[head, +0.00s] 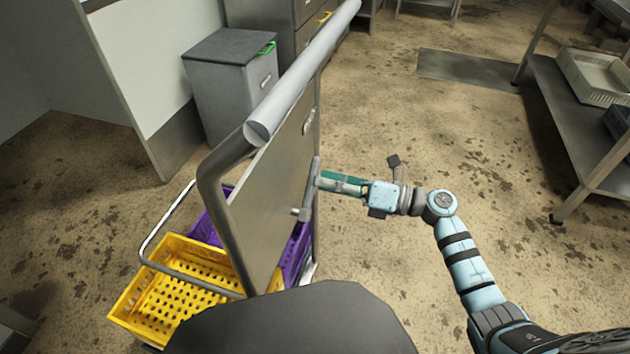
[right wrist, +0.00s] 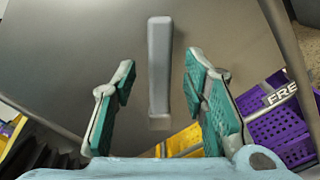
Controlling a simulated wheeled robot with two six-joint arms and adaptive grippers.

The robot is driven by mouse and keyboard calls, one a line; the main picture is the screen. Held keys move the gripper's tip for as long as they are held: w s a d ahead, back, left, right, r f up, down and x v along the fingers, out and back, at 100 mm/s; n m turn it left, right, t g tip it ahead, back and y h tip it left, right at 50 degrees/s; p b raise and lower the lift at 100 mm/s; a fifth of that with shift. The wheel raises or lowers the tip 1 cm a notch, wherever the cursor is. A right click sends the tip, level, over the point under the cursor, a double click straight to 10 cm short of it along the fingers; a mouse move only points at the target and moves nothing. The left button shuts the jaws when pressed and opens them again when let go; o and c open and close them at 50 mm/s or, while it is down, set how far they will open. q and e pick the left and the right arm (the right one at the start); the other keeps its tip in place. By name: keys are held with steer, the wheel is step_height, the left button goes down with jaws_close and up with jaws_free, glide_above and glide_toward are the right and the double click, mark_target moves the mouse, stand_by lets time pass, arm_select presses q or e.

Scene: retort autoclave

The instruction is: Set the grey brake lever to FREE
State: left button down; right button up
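The grey brake lever (head: 312,182) stands roughly upright on the side of the cart's grey panel (head: 272,195), its pivot at the lower end. In the right wrist view the lever (right wrist: 159,65) shows as a plain grey bar in the middle. My right gripper (head: 325,182) is close to the lever. Its two teal-padded fingers (right wrist: 160,85) are spread, one on each side of the lever in that view, with gaps on both sides. I cannot tell whether the lever is fully between the pads. A label reading "FRE", partly cut off (right wrist: 282,95), shows right of the lever. My left gripper is out of view.
A yellow crate (head: 150,310) and a purple crate (head: 292,255) sit low on the cart. The cart's push bar (head: 300,75) rises above the panel. Grey cabinets (head: 228,85) stand behind. A steel rack (head: 570,120) stands at right; the floor between is open.

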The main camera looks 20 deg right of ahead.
steer(key=x, duration=0.3)
steer(key=shift+w+a, duration=0.15)
steer(key=shift+a, duration=0.05)
jaws_close()
